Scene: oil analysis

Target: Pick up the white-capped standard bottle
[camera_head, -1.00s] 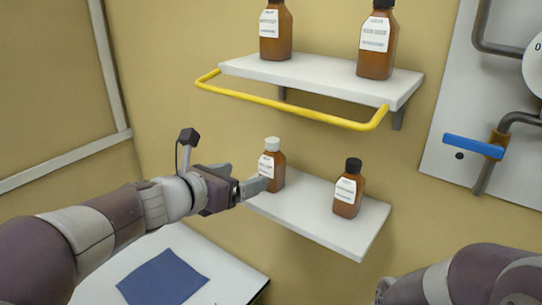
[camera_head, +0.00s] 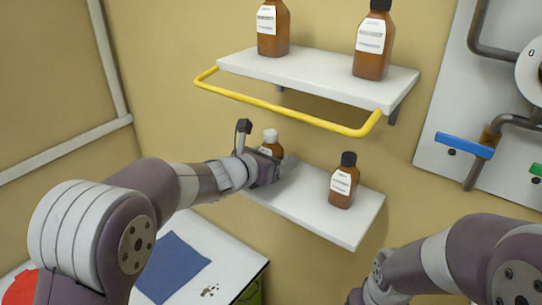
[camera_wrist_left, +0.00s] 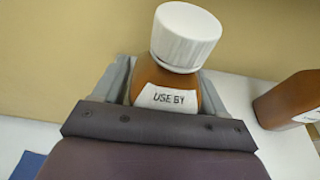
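The white-capped standard bottle (camera_head: 271,144) is brown with a white label and stands on the lower shelf. In the left wrist view its white cap (camera_wrist_left: 186,35) and a "USE BY" label show close up. My left gripper (camera_head: 277,167) is at the bottle, with one finger on each side of its body. The fingers lie close along the bottle; whether they press on it cannot be told. The bottle's lower part is hidden by my gripper. My right arm (camera_head: 460,262) shows at lower right, its fingers out of view.
A black-capped brown bottle (camera_head: 343,182) stands to the right on the lower shelf (camera_head: 325,222). Above, an upper shelf (camera_head: 320,75) with a yellow rail (camera_head: 290,110) holds two more bottles. A blue cloth (camera_head: 172,268) lies on the white table below.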

